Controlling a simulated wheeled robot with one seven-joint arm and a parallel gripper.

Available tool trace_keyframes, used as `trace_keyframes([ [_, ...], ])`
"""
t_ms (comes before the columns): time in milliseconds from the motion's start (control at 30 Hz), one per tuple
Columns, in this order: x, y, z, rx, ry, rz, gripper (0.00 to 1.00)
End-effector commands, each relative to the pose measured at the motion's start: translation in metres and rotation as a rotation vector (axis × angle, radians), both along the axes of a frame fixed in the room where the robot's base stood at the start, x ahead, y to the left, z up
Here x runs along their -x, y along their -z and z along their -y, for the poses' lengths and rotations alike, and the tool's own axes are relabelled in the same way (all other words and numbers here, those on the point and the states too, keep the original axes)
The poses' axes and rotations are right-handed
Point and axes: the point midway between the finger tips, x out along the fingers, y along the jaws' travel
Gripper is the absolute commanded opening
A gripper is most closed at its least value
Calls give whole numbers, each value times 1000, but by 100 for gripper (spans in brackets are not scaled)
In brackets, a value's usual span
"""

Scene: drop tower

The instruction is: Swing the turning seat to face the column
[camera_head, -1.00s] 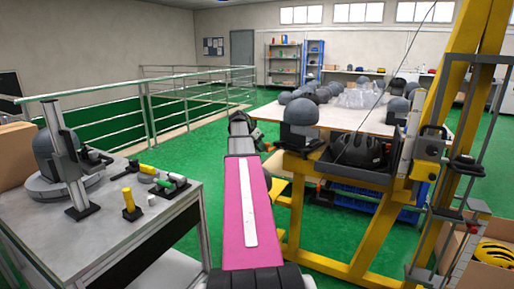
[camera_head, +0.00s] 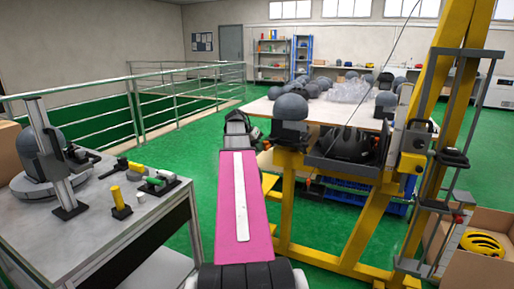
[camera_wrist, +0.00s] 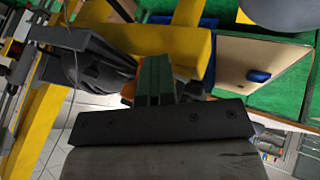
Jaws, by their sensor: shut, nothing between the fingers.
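The yellow drop tower column (camera_head: 421,125) stands at the right of the head view. At its left a grey headform (camera_head: 290,108) sits on a dark block on the yellow frame, which I take to be the turning seat; I cannot tell which way it faces. A dark tray (camera_head: 343,170) holding a black helmet (camera_head: 350,143) is between them. My gripper (camera_head: 254,135) is just left of the headform, partly hidden behind my pink arm. In the wrist view its fingers (camera_wrist: 155,78) are together and empty, near a yellow beam (camera_wrist: 180,50) and the black helmet (camera_wrist: 85,68).
A bench (camera_head: 100,225) at the left carries a headform (camera_head: 40,148) on a round base, a post and small tools. A table (camera_head: 335,114) with several headforms stands behind the tower. A box with a yellow helmet (camera_head: 482,243) is at the right. Green floor is open beyond the bench.

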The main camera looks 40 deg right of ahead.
Motion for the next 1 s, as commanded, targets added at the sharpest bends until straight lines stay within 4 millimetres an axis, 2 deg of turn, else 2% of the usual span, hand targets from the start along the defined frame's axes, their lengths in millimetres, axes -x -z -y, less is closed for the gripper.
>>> trace_keyframes([
  [267, 3, -6, -5, -1, 9, -8, 0],
  [700, -21, -66, -46, 1, 1, -2, 0],
  [833, -25, -79, -54, 2, 1, 0, 0],
  [1000, -28, -86, -59, 0, 0, -1, 0],
])
